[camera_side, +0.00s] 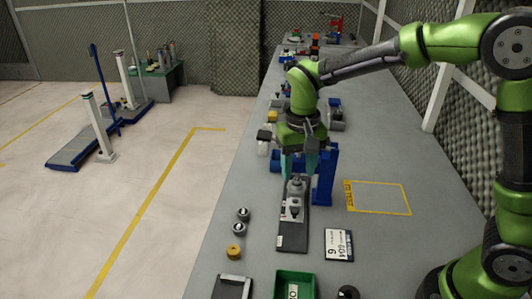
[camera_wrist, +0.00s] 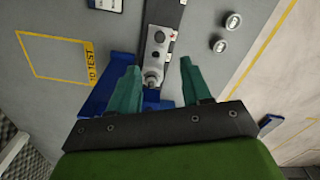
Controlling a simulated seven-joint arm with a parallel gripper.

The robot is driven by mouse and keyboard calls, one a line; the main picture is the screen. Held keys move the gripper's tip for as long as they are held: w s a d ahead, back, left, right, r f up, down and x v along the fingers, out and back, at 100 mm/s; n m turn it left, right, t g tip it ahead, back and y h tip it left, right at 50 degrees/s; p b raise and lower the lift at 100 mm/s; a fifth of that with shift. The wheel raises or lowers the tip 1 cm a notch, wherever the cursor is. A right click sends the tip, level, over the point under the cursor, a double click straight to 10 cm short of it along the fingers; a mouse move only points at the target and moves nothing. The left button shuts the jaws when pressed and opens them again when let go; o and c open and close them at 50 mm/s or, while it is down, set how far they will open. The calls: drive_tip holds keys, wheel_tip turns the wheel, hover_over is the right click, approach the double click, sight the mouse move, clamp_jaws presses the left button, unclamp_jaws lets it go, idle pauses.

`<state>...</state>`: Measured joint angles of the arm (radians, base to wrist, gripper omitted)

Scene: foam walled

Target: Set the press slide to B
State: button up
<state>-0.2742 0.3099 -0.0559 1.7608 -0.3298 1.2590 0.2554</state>
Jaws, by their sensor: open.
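The press slide is a grey metal block (camera_side: 293,208) on a long dark base plate (camera_side: 293,241) on the bench, beside a blue press frame (camera_side: 326,178). In the wrist view the slide (camera_wrist: 157,45) lies ahead of the fingers, and a round metal knob (camera_wrist: 152,77) stands between them. My gripper (camera_side: 298,173) points down over the far end of the slide. In the wrist view my gripper (camera_wrist: 160,66) is open, with one teal finger each side of the knob and visible gaps. The slide's position letters are too small to read.
A label card (camera_side: 339,245) and a yellow-outlined area (camera_side: 378,198) are to the right. A green bin (camera_side: 295,284) is in front. Several items crowd the far bench.

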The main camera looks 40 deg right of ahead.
drive_tip(key=shift+r, duration=2.4)
drive_tip(key=s+d+r+t+y, duration=0.1)
drive_tip(key=s+d+r+t, duration=0.1)
drive_tip(key=s, duration=0.6)
drive_tip(key=s+d+r+t+y, duration=0.1)
drive_tip(key=s+d+t, duration=0.3)
drive_tip(key=s, duration=0.4)
drive_tip(key=shift+r+n+t, duration=0.3)
drive_tip(key=shift+r+t, duration=0.3)
drive_tip(key=shift+r, duration=0.3)
